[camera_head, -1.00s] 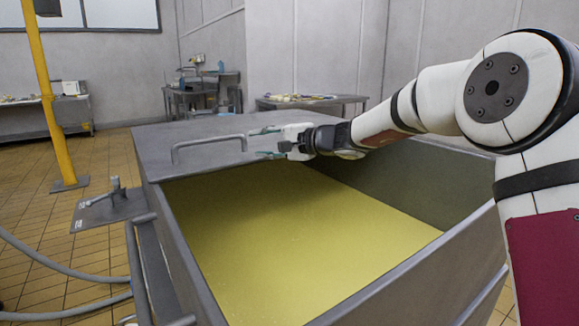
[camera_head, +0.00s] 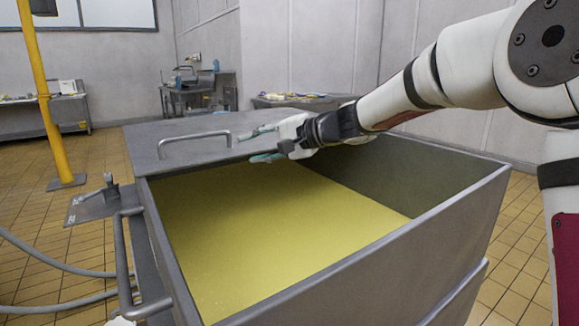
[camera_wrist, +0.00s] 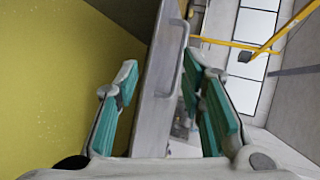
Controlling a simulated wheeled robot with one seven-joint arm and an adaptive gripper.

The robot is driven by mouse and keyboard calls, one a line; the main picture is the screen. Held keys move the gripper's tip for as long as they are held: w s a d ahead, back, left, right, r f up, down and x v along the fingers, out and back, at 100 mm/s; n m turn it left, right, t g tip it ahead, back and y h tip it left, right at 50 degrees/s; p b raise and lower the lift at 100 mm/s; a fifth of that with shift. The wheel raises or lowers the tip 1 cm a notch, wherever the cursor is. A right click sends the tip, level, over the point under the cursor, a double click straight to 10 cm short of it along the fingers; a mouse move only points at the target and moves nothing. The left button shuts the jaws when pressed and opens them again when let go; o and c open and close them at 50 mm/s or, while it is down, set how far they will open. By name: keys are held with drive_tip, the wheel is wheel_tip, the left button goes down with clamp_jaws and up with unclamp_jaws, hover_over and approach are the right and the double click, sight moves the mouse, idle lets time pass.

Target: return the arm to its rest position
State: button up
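My gripper (camera_head: 262,144) is open and empty, its teal-lined fingers apart. In the head view it hangs above the edge of the vat's lid, to the right of the lid's handle (camera_head: 194,139). In the wrist view the gripper (camera_wrist: 165,95) shows its two fingers spread, with the lid's edge and the handle (camera_wrist: 178,70) seen beyond and between them. The fingers look apart from the handle. My arm reaches in from the right over the open vat (camera_head: 455,215).
The vat holds yellow liquid (camera_head: 260,230) under the arm. The grey lid (camera_head: 150,145) covers its far part. A yellow post (camera_head: 45,100) stands at the left. Hoses (camera_head: 60,270) lie on the tiled floor at left. Tables stand along the back wall.

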drive_tip(key=s+d+n+g+h, duration=0.2)
drive_tip(key=s+d+n, duration=0.1)
drive_tip(key=s, duration=1)
drive_tip(key=s+d+f+n+g+h, duration=0.1)
drive_tip(key=s+d+f+h, duration=0.3)
drive_tip(key=s+d, duration=0.6)
drive_tip(key=s+d+f+g+h, duration=0.2)
drive_tip(key=s+d+f+h, duration=0.3)
drive_tip(key=s, duration=1)
drive_tip(key=s+d+f+n+g+h, duration=0.1)
drive_tip(key=s+d+f+h, duration=0.15)
drive_tip(key=s+d, duration=0.8)
wheel_tip(320, 180, up, 25)
drive_tip(key=s+a+t+p, duration=0.1)
drive_tip(key=t+p, duration=0.2)
drive_tip(key=p, duration=2)
drive_tip(key=shift+s+a+f+t+y+p, duration=0.2)
drive_tip(key=shift+a+t+y+p, duration=0.2)
drive_tip(key=shift+y, duration=0.05)
